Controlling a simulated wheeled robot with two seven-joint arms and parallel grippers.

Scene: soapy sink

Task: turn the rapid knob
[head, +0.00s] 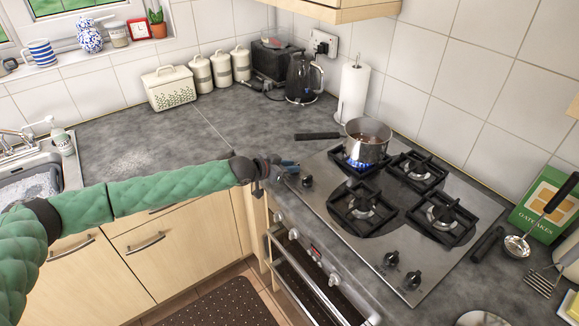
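The steel gas hob (330,212) is set in the grey worktop. Black knobs stand along its front edge: one (307,181) near the left end, and two more (391,258) (413,280) towards the right. No label shows which is the rapid knob. My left gripper (289,166) is at the hob's front left corner, just left of the nearest knob. It may hide another knob. Its fingers are small and partly hidden, so I cannot tell whether they are open or touching a knob. My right gripper is not in view.
A steel saucepan (367,151) stands over a blue flame on the back left burner, its handle (317,136) pointing left over the worktop. Oven knobs (293,234) line the front below. A kettle (301,80) and paper roll (353,94) stand behind. The left worktop is clear.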

